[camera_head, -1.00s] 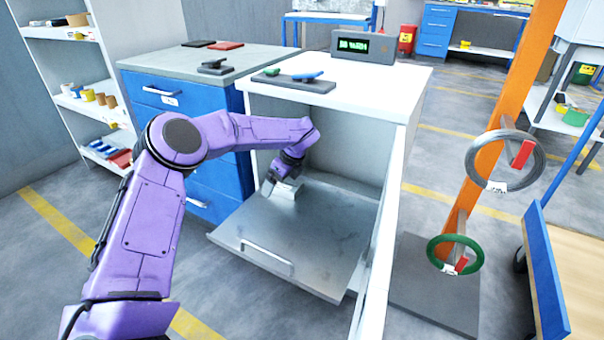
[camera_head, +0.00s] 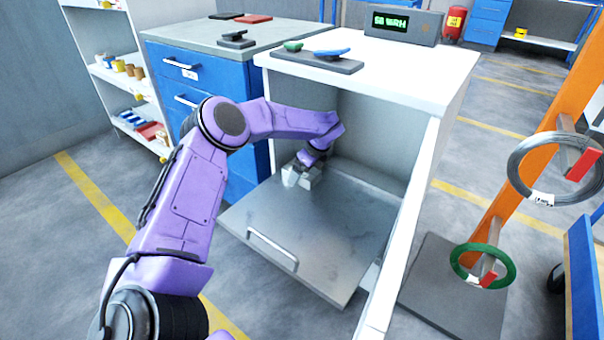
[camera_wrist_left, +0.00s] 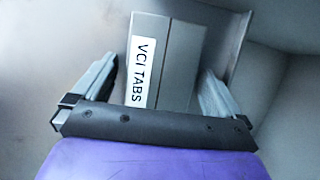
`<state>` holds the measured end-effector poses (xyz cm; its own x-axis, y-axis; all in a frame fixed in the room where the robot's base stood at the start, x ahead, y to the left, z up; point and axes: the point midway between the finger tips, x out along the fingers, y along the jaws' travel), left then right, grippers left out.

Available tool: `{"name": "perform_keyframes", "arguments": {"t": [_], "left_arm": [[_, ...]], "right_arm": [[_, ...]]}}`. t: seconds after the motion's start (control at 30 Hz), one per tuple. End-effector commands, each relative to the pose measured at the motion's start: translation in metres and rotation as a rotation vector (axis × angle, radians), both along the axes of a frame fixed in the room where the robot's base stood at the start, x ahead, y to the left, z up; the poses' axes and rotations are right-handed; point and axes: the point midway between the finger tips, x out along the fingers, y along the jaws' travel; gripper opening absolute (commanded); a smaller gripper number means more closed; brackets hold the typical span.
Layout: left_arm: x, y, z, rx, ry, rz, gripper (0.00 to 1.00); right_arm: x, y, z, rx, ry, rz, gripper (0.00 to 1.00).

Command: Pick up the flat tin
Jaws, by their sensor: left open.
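The flat tin (camera_wrist_left: 182,60) is a grey box with a white label reading "VCI TABS" in the left wrist view. It lies between the two fingers of my left gripper (camera_wrist_left: 158,78), which is open, with a gap visible on each side. In the head view my left gripper (camera_head: 303,175) is low inside the white cabinet, at the back of the pulled-out metal drawer or shelf (camera_head: 300,225). There the tin is small and mostly hidden by the gripper. My right gripper is not in view.
The white cabinet (camera_head: 415,75) has a top and side walls close around my left arm. A blue drawer unit (camera_head: 185,75) stands left of it. An orange post (camera_head: 520,190) with a grey coil (camera_head: 518,165) and a green coil (camera_head: 508,262) stands at right.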

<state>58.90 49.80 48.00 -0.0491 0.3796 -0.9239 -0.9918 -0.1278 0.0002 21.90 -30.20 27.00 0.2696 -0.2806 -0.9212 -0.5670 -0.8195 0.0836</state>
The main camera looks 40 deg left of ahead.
Motion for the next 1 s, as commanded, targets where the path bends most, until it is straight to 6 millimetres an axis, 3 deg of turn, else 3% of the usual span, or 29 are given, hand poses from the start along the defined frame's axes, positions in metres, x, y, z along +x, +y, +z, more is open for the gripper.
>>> {"name": "perform_keyframes", "arguments": {"t": [0.1, 0.27, 0.3, 0.67, 1.0], "left_arm": [[0.000, 0.000, 0.000, 0.000, 0.000, 0.000, 0.97], [0.000, 0.000, 0.001, 0.000, 0.000, 0.000, 0.45], [0.000, 0.000, 0.001, 0.000, 0.000, 0.000, 0.41], [-0.001, -0.003, 0.011, -0.001, -0.002, -0.001, 0.41], [-0.001, -0.004, 0.069, 0.000, -0.004, 0.002, 0.41]], "right_arm": [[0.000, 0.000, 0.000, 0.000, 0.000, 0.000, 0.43], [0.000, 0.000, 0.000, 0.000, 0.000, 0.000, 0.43], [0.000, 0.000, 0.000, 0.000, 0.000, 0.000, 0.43], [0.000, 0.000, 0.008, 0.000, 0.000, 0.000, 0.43], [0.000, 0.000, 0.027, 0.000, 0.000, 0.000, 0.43]]}}
